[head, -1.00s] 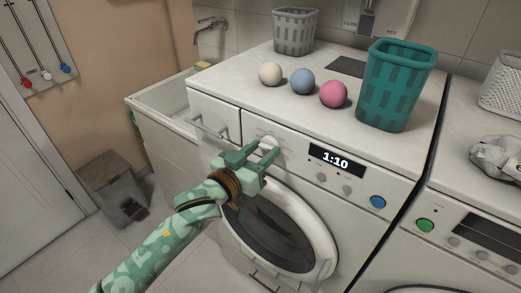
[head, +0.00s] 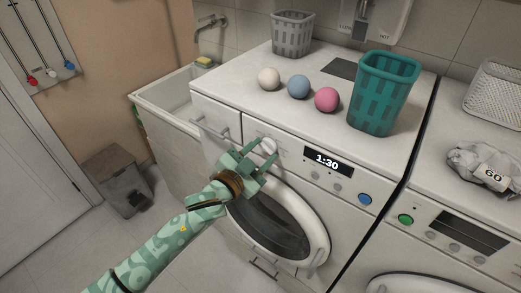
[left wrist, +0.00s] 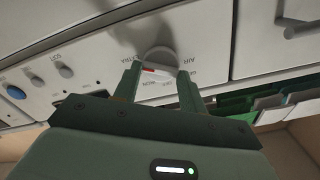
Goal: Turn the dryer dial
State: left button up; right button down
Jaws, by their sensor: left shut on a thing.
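The dryer dial (head: 267,146) is a round white knob on the front panel of the left machine, left of the display (head: 328,161), which reads 1:30. In the left wrist view the dial (left wrist: 158,60) has a red mark and printed labels around it. My green left gripper (head: 257,153) is at the dial, and in the left wrist view its two fingers (left wrist: 158,80) are shut on the dial from both sides. The fingers partly hide the dial in the head view. My right gripper is not in view.
The round door (head: 318,230) lies below the panel. A teal basket (head: 383,95), a grey basket (head: 293,35) and three balls (head: 298,86) stand on top. A drawer handle (head: 211,129) sticks out left of the dial. A second machine (head: 440,215) stands at right.

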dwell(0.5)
pick_arm(q)
jog(key=o, duration=1)
jog(key=shift+c, duration=0.2)
jog(key=p+v, duration=0.1)
jog(key=v, duration=1.5)
jog(key=shift+s+p, duration=0.2)
jog(key=shift+p, duration=0.1)
jog(key=shift+a, duration=0.1)
